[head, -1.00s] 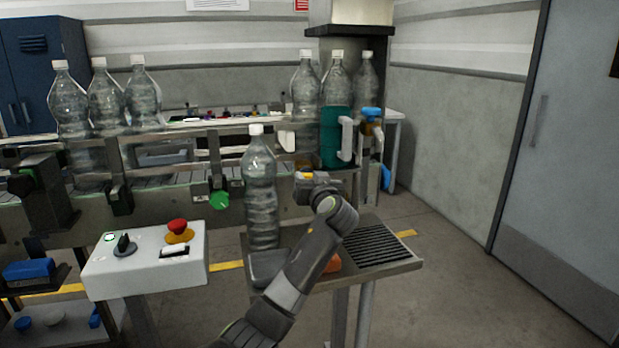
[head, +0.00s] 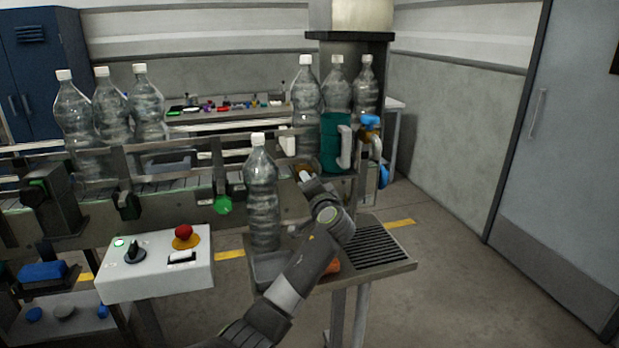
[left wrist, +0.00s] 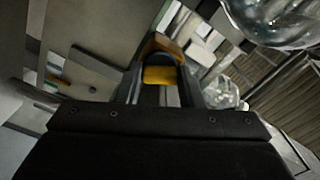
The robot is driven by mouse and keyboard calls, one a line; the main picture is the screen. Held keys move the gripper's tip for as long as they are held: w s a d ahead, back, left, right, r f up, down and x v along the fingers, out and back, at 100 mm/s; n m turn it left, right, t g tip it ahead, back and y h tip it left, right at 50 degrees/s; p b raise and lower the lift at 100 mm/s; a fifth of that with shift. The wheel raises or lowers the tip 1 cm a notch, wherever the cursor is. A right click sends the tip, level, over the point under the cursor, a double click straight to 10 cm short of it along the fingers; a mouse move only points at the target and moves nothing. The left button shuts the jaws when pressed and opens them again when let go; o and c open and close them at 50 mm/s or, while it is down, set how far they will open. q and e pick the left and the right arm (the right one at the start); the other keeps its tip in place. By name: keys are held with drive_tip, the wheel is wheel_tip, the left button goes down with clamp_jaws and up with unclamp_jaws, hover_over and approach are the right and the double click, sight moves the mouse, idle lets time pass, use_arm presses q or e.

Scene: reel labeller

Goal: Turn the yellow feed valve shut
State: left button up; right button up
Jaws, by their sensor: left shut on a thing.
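The yellow feed valve (left wrist: 160,75) shows in the left wrist view as a yellow block between the two fingers of my left gripper (left wrist: 160,88). The fingers are shut on it. An orange-brown part sits just beyond it. In the head view my left gripper (head: 305,177) is at the machine's front, just right of a standing clear bottle (head: 262,200), and hides most of the valve. How far the valve is turned cannot be told. My right gripper is in neither view.
A white control box (head: 155,265) with a red button (head: 183,232) stands at front left. A small table with a black ribbed mat (head: 370,247) lies below my arm. More bottles (head: 308,95) stand behind by a teal part (head: 332,143). Floor at the right is clear.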

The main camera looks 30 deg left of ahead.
use_arm(q)
drive_tip(key=m+p, duration=0.3)
drive_tip(key=m, duration=0.2)
drive_tip(key=shift+p, duration=0.3)
drive_tip(key=shift+f+m, duration=0.1)
drive_tip(key=shift+m, duration=0.3)
drive_tip(key=o, duration=1)
drive_tip(key=b+v, duration=0.4)
drive_tip(key=v, duration=1.3)
drive_tip(key=shift+d, duration=0.25)
